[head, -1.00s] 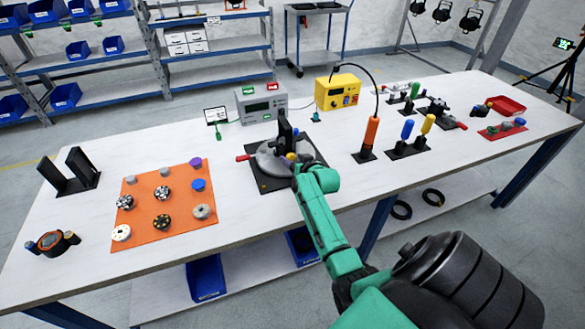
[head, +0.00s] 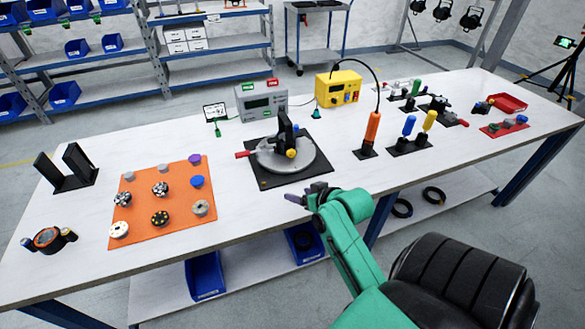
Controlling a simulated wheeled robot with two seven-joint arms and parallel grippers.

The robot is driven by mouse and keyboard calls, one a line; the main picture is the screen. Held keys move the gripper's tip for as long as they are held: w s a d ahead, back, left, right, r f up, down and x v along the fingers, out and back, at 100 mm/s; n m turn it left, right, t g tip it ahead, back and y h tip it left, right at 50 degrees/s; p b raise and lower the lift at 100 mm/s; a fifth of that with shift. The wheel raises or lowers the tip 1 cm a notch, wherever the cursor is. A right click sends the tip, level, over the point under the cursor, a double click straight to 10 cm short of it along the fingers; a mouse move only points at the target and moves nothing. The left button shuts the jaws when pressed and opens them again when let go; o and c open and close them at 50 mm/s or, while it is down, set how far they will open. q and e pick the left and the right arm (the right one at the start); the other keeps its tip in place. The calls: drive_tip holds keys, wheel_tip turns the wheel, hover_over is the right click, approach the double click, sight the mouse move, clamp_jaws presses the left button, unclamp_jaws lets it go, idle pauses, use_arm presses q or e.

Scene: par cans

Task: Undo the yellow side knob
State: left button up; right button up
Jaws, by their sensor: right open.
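The yellow side knob (head: 291,153) is on the near side of a dark upright bracket (head: 285,130). The bracket stands on a round grey turntable (head: 308,160) on a black square base (head: 262,182). A red-handled part (head: 243,155) sticks out to the left. My right gripper (head: 296,198) is open and empty over the table's front edge, in front of the base and apart from the knob. Whether the knob is loose or tight cannot be told. My left gripper is out of view.
An orange mat (head: 140,233) with several small parts lies to the left. A grey meter (head: 262,102) and a yellow box (head: 338,90) stand behind. An orange-handled tool (head: 372,128) and blue and yellow handles stand to the right. White table top is free between mat and base.

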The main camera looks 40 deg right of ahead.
drive_tip(key=s+a+f+n+g+y, duration=0.1)
drive_tip(key=s+a+f+n+g, duration=0.3)
drive_tip(key=s+a+f, duration=0.3)
wheel_tip(320, 180, down, 2)
drive_tip(key=shift+s+a+f+g, duration=0.25)
drive_tip(key=shift+a+g, duration=0.55)
drive_tip(key=shift+a, duration=0.3)
drive_tip(key=s+f+g, duration=0.1)
drive_tip(key=s+f, duration=0.2)
drive_tip(key=f, duration=0.8)
drive_tip(key=s+f+g, duration=0.1)
drive_tip(key=s+f, duration=0.2)
drive_tip(key=f, duration=0.7)
drive_tip(key=s+f+g, duration=0.1)
drive_tip(key=s+f, duration=0.5)
drive_tip(key=s, duration=0.3)
drive_tip(key=s+f+n+g, duration=0.1)
drive_tip(key=s+f, duration=0.5)
drive_tip(key=s, duration=0.2)
drive_tip(key=shift+s+d+f+n, duration=0.3)
drive_tip(key=shift+s+d, duration=0.1)
